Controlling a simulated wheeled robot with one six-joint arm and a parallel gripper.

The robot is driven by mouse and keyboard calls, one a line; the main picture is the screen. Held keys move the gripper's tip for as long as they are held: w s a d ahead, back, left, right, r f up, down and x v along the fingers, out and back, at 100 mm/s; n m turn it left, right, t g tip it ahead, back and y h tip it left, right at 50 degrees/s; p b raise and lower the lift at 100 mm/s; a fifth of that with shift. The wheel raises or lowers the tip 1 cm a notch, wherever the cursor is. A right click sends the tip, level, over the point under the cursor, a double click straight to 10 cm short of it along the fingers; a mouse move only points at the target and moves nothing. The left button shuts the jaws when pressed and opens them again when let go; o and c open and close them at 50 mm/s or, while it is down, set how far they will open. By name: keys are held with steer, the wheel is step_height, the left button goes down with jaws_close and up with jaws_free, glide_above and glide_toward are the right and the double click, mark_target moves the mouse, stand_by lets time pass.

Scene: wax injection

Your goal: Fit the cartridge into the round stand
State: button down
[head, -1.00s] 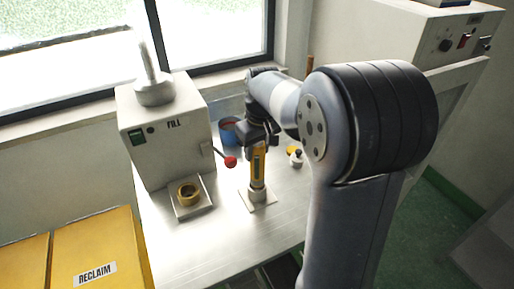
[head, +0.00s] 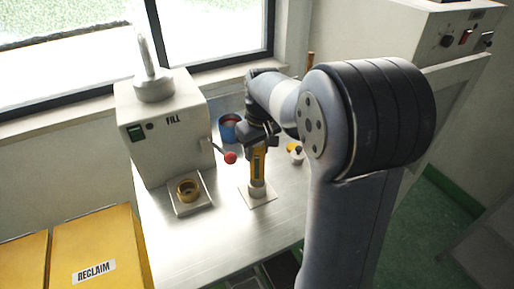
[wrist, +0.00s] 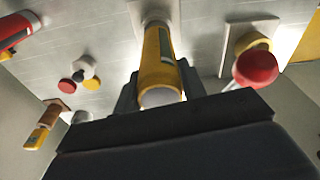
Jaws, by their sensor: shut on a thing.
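The cartridge (head: 258,165) is a yellow cylinder with a dark strip down its side. It stands about upright in the head view, and its end faces me in the wrist view (wrist: 158,65). My gripper (head: 258,143) is shut on its upper part, with a dark finger on each side in the wrist view (wrist: 160,88). The round stand (head: 257,190) is a pale short cylinder on a square plate, directly under the cartridge. The cartridge's lower end meets the stand's top; I cannot tell how deep it sits inside.
The FILL machine (head: 165,130) stands left, with a red-knobbed lever (head: 230,158) near the cartridge and a brass ring (head: 188,190) on its front plate. A blue cup (head: 229,128) is behind. Small knobs (wrist: 83,70) lie to the right of the stand in the head view.

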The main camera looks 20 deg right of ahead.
steer(key=shift+f+b, duration=1.45)
steer(key=shift+f, duration=0.85)
steer(key=c, duration=0.8)
jaws_free()
steer(key=shift+r, duration=0.1)
steer(key=r, duration=0.7)
steer(key=s+r, duration=0.1)
steer(key=r, duration=0.2)
steer(key=shift+s+d+r, duration=0.1)
steer(key=shift+d+r, duration=0.15)
steer(key=shift+r, duration=0.1)
